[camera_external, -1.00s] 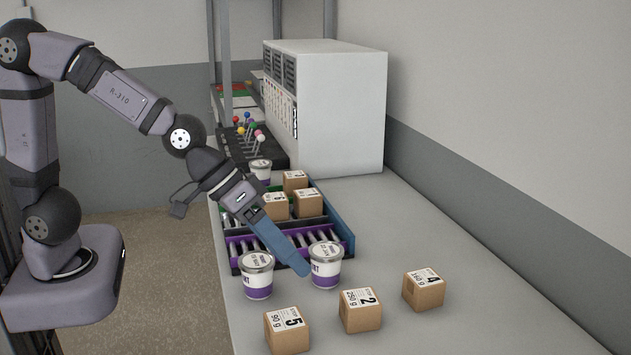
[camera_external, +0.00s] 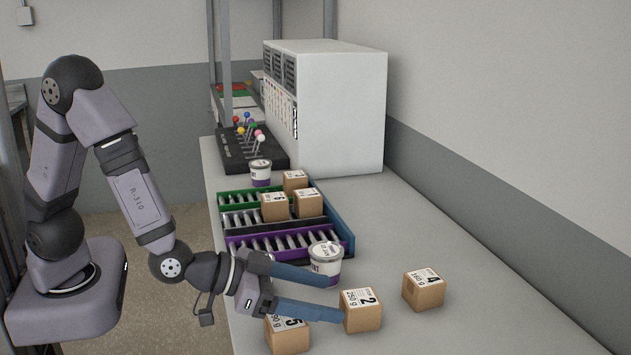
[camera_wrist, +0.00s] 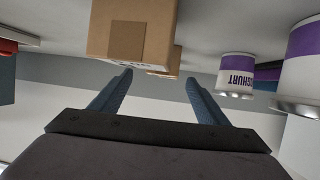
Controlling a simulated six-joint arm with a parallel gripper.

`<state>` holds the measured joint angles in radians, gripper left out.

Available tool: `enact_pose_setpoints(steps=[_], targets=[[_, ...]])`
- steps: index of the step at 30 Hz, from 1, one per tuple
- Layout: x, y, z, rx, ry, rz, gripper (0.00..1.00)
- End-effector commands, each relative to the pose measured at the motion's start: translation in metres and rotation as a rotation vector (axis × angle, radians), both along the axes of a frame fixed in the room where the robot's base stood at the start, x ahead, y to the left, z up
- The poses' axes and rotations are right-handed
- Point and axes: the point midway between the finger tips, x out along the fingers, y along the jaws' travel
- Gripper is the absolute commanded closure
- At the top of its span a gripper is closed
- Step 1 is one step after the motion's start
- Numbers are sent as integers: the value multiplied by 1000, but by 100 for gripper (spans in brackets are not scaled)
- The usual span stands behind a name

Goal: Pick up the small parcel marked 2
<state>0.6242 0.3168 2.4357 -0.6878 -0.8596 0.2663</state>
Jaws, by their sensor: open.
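The small parcel marked 2 (camera_external: 362,318) is a brown cardboard box with a white label on top. It stands on the bench between the parcel marked 5 (camera_external: 288,340) and the parcel marked 4 (camera_external: 424,294). My gripper (camera_external: 341,297) is open and level, just left of parcel 2 in the external view. The lower finger's tip overlaps the parcel's left edge; I cannot tell if they touch. In the upside-down wrist view a brown box (camera_wrist: 130,32) lies ahead of the open fingers (camera_wrist: 158,76), its number unreadable.
A yoghurt cup (camera_external: 325,255) stands behind the fingers; two cups show in the wrist view (camera_wrist: 236,76). Racks with coloured lanes (camera_external: 240,200) hold several parcels farther back. A large white cabinet (camera_external: 340,110) stands beyond. The bench right of parcel 4 is clear.

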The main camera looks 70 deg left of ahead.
Motion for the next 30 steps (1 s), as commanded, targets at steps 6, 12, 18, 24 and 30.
enact_pose_setpoints(steps=[6, 12, 18, 24, 30], targets=[[15, -1, -6, 0, 1, 1, 31], [18, -1, -7, -2, 1, 0, 31], [30, 0, -13, -1, 2, 0, 31], [50, 0, -22, -1, 3, 2, 31], [64, -1, -28, -2, 1, 1, 31]])
